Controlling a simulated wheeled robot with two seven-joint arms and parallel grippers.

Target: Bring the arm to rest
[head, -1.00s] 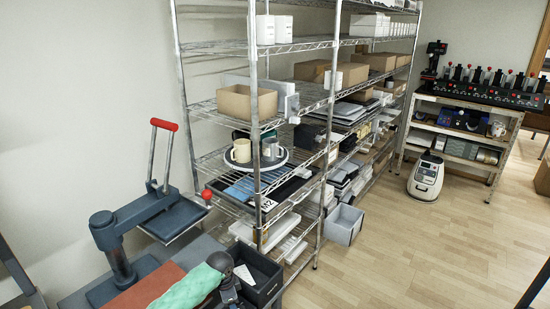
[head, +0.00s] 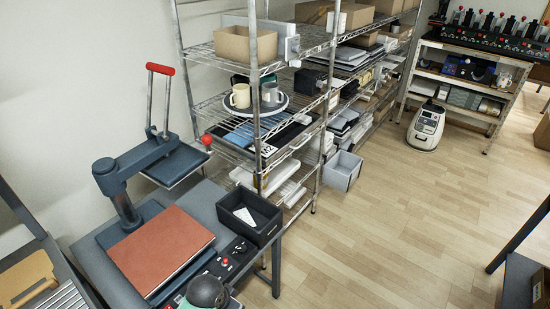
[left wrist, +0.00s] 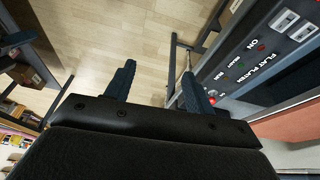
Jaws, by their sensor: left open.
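My left gripper (left wrist: 158,84) shows in the left wrist view, its two dark fingers apart with nothing between them. Wooden floor lies below the gap, and the flat press's control panel (left wrist: 262,72) is close by on the right. In the head view only a dark rounded part of my arm with a little green shows at the bottom edge; the gripper itself is out of that view. My right gripper is in neither view. The flat press (head: 127,185) stands on a grey bench with its red-topped handle up and its reddish-brown pad (head: 160,248) bare.
A black open box (head: 250,218) with a white item inside sits at the bench's right edge. A wire shelf (head: 256,120) behind holds a tray with a cream mug (head: 240,96) and a grey mug (head: 270,94). A grey bin (head: 343,170) is on the floor.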

